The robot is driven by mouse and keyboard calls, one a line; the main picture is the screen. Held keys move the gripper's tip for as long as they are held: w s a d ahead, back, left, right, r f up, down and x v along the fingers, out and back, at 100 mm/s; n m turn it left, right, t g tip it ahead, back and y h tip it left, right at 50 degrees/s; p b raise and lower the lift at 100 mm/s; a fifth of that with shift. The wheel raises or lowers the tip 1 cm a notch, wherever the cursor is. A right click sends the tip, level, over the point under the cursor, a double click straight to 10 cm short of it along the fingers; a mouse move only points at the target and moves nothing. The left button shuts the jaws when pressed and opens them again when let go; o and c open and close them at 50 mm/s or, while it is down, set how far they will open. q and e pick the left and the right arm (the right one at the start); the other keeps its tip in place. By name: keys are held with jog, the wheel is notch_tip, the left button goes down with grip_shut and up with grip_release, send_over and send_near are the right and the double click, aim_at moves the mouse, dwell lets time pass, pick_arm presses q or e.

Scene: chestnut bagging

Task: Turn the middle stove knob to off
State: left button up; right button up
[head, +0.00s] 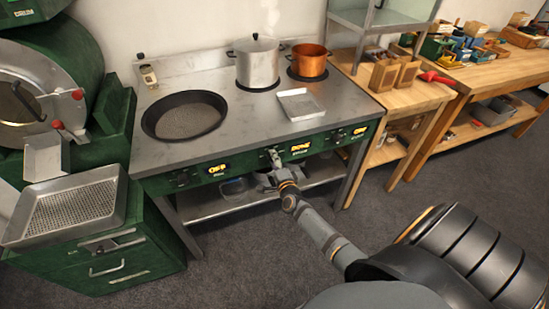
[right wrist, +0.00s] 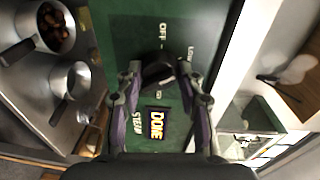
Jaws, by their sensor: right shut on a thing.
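The middle stove knob (right wrist: 158,72) is a dark knob on the green front panel (right wrist: 190,20). In the head view, my right gripper (head: 271,167) is at that panel and covers most of the knob. In the right wrist view, my right gripper (right wrist: 160,78) has its fingers on both sides of the knob, shut on it. The words OFF and LOW are printed near the knob. A lit display (right wrist: 156,125) beside it reads DONE. The exact pointer direction is hard to tell. My left gripper is not in view.
The steel stove top (head: 235,115) holds a dark round pan (head: 185,115), a lidded silver pot (head: 257,62), a copper pot (head: 309,61) and a shallow tray (head: 300,104). The left display (head: 217,169) and right display (head: 360,130) read OFF. Wooden tables stand at right.

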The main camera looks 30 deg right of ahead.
jog(key=n+p, duration=0.1)
jog(key=n, duration=0.4)
jog(key=n+p, duration=0.2)
jog(key=n, duration=0.3)
jog(key=shift+f+t+h, duration=0.15)
jog(key=shift+t+h, duration=0.15)
jog(key=shift+h, duration=0.1)
jog(key=shift+n, duration=0.4)
jog(key=o, duration=1.2)
jog(key=shift+a, duration=0.1)
jog(key=v, duration=1.2)
